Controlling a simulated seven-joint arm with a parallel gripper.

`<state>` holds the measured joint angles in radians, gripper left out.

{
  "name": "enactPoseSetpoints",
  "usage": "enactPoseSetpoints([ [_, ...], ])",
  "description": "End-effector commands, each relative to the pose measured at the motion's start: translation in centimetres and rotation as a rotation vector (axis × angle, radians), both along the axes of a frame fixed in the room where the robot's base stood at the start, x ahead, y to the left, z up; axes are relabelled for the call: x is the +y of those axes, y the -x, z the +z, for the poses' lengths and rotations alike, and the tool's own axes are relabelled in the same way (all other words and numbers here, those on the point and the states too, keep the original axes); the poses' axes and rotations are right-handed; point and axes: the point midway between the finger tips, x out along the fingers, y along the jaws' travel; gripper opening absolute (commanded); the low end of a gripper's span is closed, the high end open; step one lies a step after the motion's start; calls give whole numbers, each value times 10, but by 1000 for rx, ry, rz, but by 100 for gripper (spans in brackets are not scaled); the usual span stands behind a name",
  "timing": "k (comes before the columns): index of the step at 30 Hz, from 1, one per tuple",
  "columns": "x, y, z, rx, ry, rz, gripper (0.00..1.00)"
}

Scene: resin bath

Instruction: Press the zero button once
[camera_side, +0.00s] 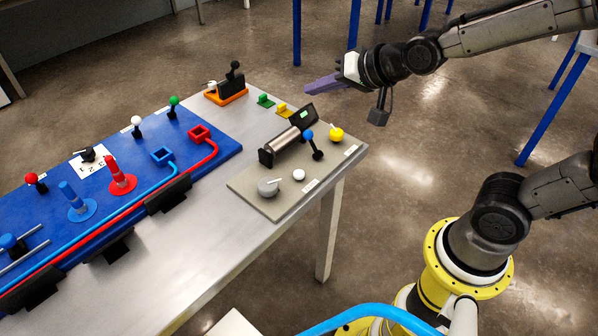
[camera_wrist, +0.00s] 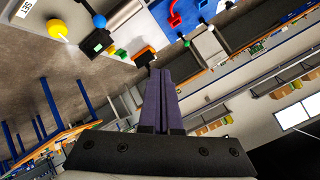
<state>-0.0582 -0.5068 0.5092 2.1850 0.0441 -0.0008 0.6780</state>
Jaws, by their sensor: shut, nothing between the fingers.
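A grey panel (camera_side: 240,184) at the table's right end carries a small white button (camera_side: 299,174) with a label too small to read. A grey knob (camera_side: 268,187) is left of it, and a yellow button (camera_side: 336,134) is at the far right. In the wrist view the yellow button (camera_wrist: 57,28) is near a label reading SET (camera_wrist: 25,8). The white button is not clearly visible there. My gripper (camera_side: 308,87), with purple fingers, is shut and empty, apart from the panel, above and behind it in the side view. Its fingers also show in the wrist view (camera_wrist: 160,73).
The panel also bears a metal cylinder (camera_side: 281,146), a blue-knobbed lever (camera_side: 313,147) and a small display (camera_side: 303,115). Green (camera_side: 265,101) and yellow (camera_side: 283,111) blocks and an orange-based device (camera_side: 226,95) lie behind. A blue board (camera_side: 222,150) with several fixtures is left.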

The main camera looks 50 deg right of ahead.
Motion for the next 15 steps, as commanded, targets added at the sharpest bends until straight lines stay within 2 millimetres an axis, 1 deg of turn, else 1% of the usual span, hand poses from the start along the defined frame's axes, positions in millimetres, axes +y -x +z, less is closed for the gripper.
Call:
enactPoseSetpoints([
  [1,4,-12,-21,16,-26,-12,0],
  [3,9,-23,-45,36,-47,-20,0],
  [6,14,-26,-73,80,-49,-17,0],
  [10,17,-23,-97,132,-42,-8,0],
  [12,18,-21,-104,149,-40,-5,0],
  [15,20,-20,-108,159,-37,-1,0],
])
